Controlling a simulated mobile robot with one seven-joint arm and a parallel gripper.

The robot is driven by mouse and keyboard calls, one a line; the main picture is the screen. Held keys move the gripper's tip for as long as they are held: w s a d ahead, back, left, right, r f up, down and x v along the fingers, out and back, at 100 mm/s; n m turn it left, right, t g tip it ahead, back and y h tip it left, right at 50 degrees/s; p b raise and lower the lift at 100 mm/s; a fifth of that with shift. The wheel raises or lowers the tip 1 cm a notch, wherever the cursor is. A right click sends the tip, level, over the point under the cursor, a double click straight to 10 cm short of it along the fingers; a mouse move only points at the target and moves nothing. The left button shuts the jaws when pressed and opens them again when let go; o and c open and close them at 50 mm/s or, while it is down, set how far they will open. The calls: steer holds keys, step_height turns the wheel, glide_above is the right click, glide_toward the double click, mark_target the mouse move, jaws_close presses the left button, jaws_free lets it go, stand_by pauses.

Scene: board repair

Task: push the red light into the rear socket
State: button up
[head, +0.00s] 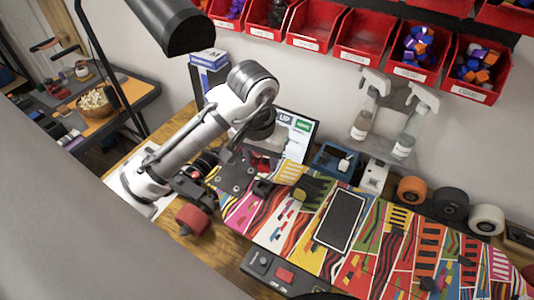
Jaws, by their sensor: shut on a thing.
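The skateboard deck (300,222), with a bright striped pattern, lies across the workbench. My white arm bends down over its left end. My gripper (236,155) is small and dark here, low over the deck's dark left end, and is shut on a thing. A small red piece (262,163), which looks like the red light, shows right beside the gripper. The fingers' contact with it is hard to see. The rear socket cannot be made out; the arm and gripper cover part of that end.
A black rectangular panel (340,220) lies on the deck. Loose wheels (450,204) and spray bottles (408,130) stand behind. Red bins (365,37) hang above, and a black lamp (172,25) overhangs the left.

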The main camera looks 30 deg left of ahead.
mark_target(261, 170)
steer(key=shift+f+b, duration=1.75)
steer(key=shift+f, duration=0.2)
steer(key=shift+f+b, duration=0.45)
steer(key=shift+f, duration=0.25)
steer(key=shift+f+b, duration=0.45)
steer(key=shift+f, duration=0.55)
stand_by(1.3)
steer(key=o, duration=1.4)
steer(key=shift+c, duration=0.2)
steer(key=shift+r, duration=0.25)
steer(key=shift+r+p, duration=1.25)
steer(key=shift+p, duration=0.15)
steer(key=shift+r, duration=0.1)
